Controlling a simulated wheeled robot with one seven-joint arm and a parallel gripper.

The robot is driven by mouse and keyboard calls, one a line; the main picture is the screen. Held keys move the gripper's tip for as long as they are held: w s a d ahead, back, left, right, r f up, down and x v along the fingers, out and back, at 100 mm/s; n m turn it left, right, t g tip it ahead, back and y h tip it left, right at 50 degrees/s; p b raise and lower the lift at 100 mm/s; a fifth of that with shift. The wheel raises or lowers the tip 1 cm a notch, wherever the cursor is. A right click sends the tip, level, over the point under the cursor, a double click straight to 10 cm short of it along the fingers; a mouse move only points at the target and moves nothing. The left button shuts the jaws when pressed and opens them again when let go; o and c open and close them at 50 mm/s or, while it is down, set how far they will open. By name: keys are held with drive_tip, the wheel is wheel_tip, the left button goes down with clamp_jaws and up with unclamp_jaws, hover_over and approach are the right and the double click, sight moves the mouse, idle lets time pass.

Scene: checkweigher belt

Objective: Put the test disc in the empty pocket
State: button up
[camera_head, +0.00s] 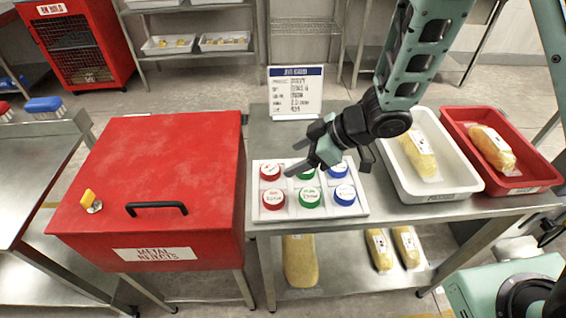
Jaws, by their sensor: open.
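A white test-disc tray (258,212) lies on the steel table in front of my gripper. It shows two rows of round discs: a red disc (273,199), a green disc (310,198) and a blue disc (345,195) in the near row. In the far row are another red disc (270,171), a green one partly behind my gripper, and another blue disc (338,169). I cannot make out an empty pocket. My gripper (293,159) is open above the far row, its fingers pointing left, with nothing visible between them.
A sign (295,92) stands behind the tray. A white bin (440,190) and a red bin (520,182), each holding a yellow pack, stand right. More packs lie below.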

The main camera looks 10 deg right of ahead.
drive_tip(key=s+d+r+m+t+h, duration=0.25)
drive_tip(key=d+r+m+h, duration=0.2)
drive_tip(key=r, duration=0.45)
drive_tip(key=s+r+m+g+h, duration=0.1)
drive_tip(key=s+g, duration=0.1)
drive_tip(key=s, duration=0.7)
drive_tip(key=s+d+r+m+g+h, duration=0.1)
drive_tip(key=s+r+g+h, duration=0.1)
drive_tip(key=s, duration=0.8)
drive_tip(key=shift+s+d+r+g, duration=0.25)
drive_tip(key=shift+s+r+g, duration=0.05)
drive_tip(key=shift+g, duration=0.45)
drive_tip(key=shift+c, duration=0.4)
